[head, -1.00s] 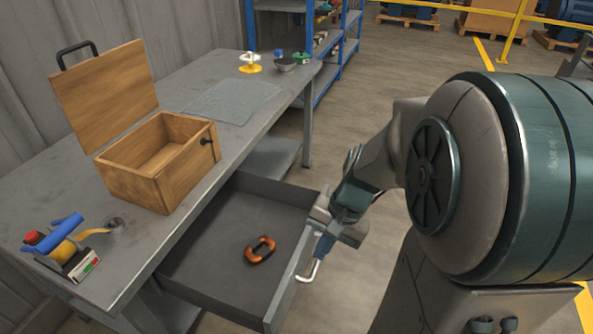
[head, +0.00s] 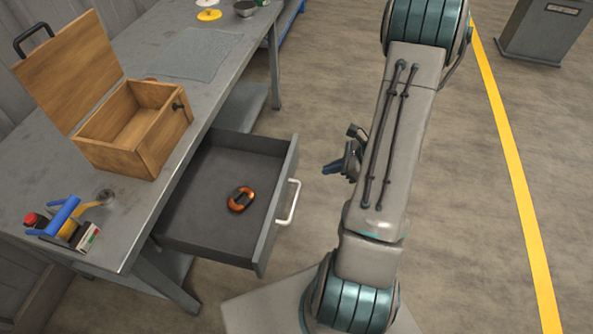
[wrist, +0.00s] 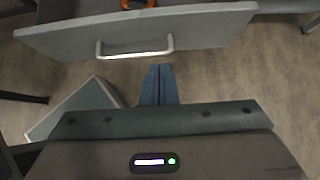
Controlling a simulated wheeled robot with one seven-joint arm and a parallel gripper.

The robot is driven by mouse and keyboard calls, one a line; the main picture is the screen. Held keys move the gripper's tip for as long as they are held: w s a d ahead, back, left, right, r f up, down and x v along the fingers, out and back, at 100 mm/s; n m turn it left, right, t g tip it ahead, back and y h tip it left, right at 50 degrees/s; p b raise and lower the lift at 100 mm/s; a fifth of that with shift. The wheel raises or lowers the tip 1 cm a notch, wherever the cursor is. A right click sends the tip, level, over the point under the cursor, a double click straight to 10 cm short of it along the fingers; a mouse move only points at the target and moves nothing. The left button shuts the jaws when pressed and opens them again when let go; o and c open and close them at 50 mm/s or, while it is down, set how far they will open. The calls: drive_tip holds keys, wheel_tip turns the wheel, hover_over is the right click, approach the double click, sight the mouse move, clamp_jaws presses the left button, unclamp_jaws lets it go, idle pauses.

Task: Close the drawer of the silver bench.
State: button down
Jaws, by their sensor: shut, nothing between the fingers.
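The silver bench (head: 200,60) stands at the left in the head view. Its grey drawer (head: 190,215) is pulled well out, with an orange and black ring-shaped object (head: 240,199) inside. The drawer has a pale bar handle (head: 289,202) on its front, which also shows in the wrist view (wrist: 135,52). My gripper (head: 328,169) is to the right of the drawer, apart from the handle. In the wrist view its blue fingers (wrist: 158,70) are together and empty, a little short of the drawer front.
An open wooden box (head: 135,130) with its lid raised stands on the bench. A blue-handled tool (head: 65,215) lies at the bench's near left.

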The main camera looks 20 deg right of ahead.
sight(286, 177)
drive_tip(key=x, duration=0.3)
drive_tip(key=a+r+x, duration=0.1)
drive_tip(key=x, duration=0.6)
drive_tip(key=shift+w+a+r, duration=0.2)
drive_tip(key=shift+w+a, duration=0.05)
drive_tip(key=shift+w, duration=0.2)
drive_tip(key=shift+w+a, duration=0.3)
drive_tip(key=shift+a, duration=0.1)
drive_tip(key=shift+f, duration=0.1)
